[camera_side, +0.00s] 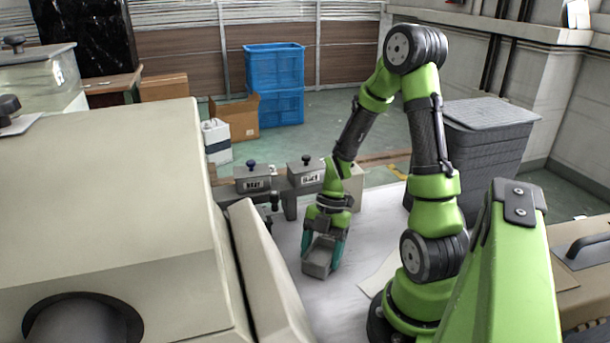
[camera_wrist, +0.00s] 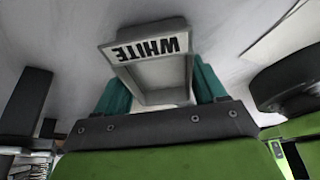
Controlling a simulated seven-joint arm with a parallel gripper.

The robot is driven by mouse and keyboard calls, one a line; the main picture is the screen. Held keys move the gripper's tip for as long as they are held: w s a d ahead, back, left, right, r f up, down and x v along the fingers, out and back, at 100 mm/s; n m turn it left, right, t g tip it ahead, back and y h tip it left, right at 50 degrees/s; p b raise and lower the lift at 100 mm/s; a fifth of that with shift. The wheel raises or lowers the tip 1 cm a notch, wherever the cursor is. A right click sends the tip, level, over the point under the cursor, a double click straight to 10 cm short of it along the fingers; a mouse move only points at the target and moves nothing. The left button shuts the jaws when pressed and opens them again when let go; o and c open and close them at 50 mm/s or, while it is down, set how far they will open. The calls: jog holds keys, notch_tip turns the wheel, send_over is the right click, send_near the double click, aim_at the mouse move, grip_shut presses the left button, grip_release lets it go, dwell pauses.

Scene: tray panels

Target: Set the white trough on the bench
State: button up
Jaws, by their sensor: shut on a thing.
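The white trough (camera_wrist: 150,75) is a small open grey box with a label reading "WHITE", upside down in the wrist view. My gripper (camera_wrist: 158,90) has its teal fingers on both sides of the trough and is shut on it. In the side view the trough (camera_side: 318,257) hangs at the lower end of my gripper (camera_side: 322,247), over the pale bench top (camera_side: 290,238). I cannot tell whether the trough touches the bench or is a little above it. Its far side is hidden by the fingers in the side view.
Two grey labelled boxes with knobs, one blue-knobbed (camera_side: 253,177) and one dark-knobbed (camera_side: 306,172), stand on a rack behind the gripper. A large beige machine (camera_side: 110,200) fills the left. A sheet (camera_side: 380,275) lies near my base. Bench around the trough is mostly clear.

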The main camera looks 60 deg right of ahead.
jog(key=o, duration=1.3)
jog(key=shift+f, duration=0.1)
jog(key=shift+c, duration=0.2)
jog(key=v, duration=1.2)
jog(key=a+r+m+t+h, duration=0.1)
jog(key=a+r+m+t, duration=0.2)
jog(key=a+r+m, duration=0.3)
jog(key=a+r+m+t+h, duration=0.1)
jog(key=a+r+m+t, duration=0.3)
jog(key=a+m, duration=0.7)
jog(key=shift+w+r+m, duration=0.2)
jog(key=shift+r+m, duration=1.15)
jog(key=shift+m, duration=1.15)
